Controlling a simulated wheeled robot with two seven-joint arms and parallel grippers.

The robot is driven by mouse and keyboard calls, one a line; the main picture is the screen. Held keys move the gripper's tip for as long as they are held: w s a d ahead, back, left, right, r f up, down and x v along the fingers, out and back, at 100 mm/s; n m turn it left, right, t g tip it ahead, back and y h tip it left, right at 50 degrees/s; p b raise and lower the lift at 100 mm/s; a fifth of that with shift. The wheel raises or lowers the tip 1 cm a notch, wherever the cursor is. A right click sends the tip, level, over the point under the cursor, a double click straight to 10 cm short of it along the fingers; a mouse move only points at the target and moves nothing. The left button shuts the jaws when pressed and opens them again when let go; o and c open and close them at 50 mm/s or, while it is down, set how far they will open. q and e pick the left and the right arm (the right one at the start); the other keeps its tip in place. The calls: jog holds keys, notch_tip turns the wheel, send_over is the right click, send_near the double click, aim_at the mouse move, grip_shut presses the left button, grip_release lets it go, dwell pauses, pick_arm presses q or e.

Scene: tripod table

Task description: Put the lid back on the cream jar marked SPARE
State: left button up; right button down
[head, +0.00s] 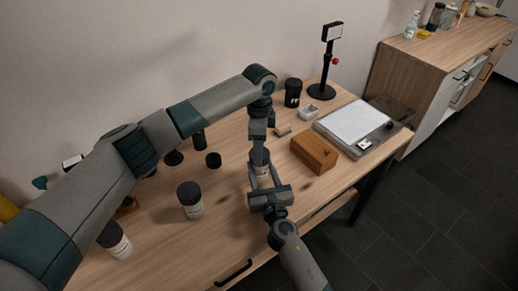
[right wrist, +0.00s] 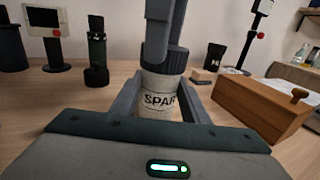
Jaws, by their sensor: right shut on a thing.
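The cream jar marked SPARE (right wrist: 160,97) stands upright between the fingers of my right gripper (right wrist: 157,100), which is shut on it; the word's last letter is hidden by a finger. A black ribbed lid (right wrist: 172,62) is at the jar's mouth; whether it is seated or threaded I cannot tell. My left gripper (right wrist: 160,35) points down from above with its fingers at the lid; I cannot tell whether they grip it. In the head view the jar (head: 262,170) is partly covered by my left gripper (head: 259,157) and right gripper (head: 264,186).
Two black-lidded jars (head: 192,208) (head: 117,242) stand at the left. A small black cylinder (head: 213,160) stands behind. A wooden box (head: 315,153) is close on the right. Beyond are a flat tray device (head: 357,122), a white dish (head: 309,112), a black cup (head: 293,92) and a stand (head: 322,90).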

pick_arm(q)
jog(key=m, duration=1.3)
jog(key=shift+w+d, duration=0.1)
jog(key=o, duration=1)
jog(key=shift+r, duration=2.25)
jog(key=shift+c, duration=0.4)
